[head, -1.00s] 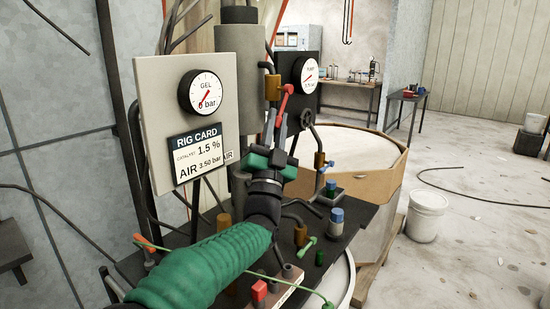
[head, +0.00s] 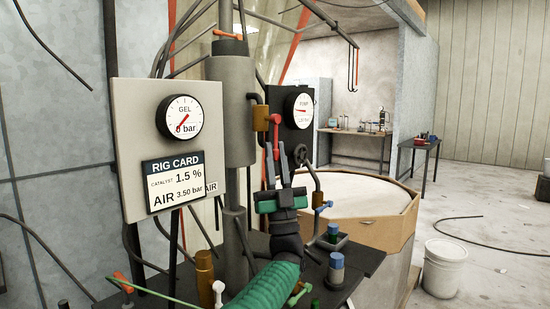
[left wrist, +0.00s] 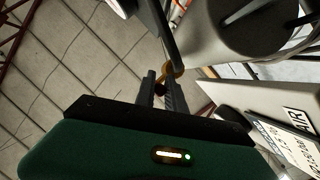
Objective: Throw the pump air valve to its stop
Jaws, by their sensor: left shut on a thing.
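The pump air valve shows in the head view as a red lever (head: 276,134) beside a brass fitting (head: 261,117), left of the dark pump gauge panel. The lever hangs nearly upright. My left gripper (head: 283,153) is at the lever's lower end, its fingers pointing up and shut on it. In the left wrist view the two fingers (left wrist: 158,90) reach up to a brass-coloured part (left wrist: 172,74); the lever itself is not clear there. Whether the lever is at its stop I cannot tell. My right gripper is not in view.
A pale panel with a GEL gauge (head: 180,117) and rig card (head: 174,181) stands left. A grey cylinder (head: 231,110) rises behind the gripper. A bent dark pipe (head: 314,175) and blue-topped fittings (head: 336,262) are close right. A white bucket (head: 445,266) stands on open floor.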

